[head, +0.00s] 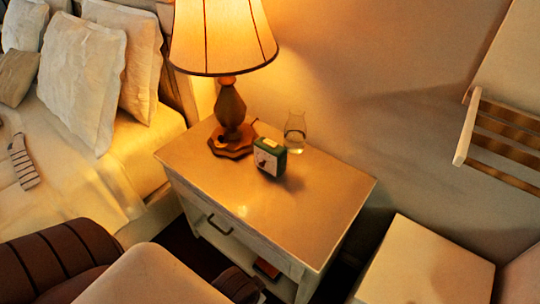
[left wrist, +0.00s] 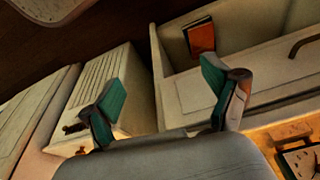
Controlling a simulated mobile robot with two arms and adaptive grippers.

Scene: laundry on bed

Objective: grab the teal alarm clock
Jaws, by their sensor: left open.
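The teal alarm clock (head: 269,157) stands upright on the nightstand top (head: 310,215), in front of the lamp and a clear glass. It looks dark green with a pale face. Part of its face and dark frame shows at the lower right of the left wrist view (left wrist: 302,160). My left gripper (left wrist: 163,88) is open, with teal pads spread apart and nothing between them. It is apart from the clock, which lies off to the right of its fingers. In the head view my left arm covers the bottom left, and its fingertips are not clear. My right gripper is not in view.
A lit lamp (head: 229,110) stands behind the clock, and the glass (head: 295,131) is close behind it. The nightstand's front half is clear. An orange book (left wrist: 200,36) lies in its open shelf. A bed with pillows (head: 82,85) is left; a white cabinet (head: 425,265) is right.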

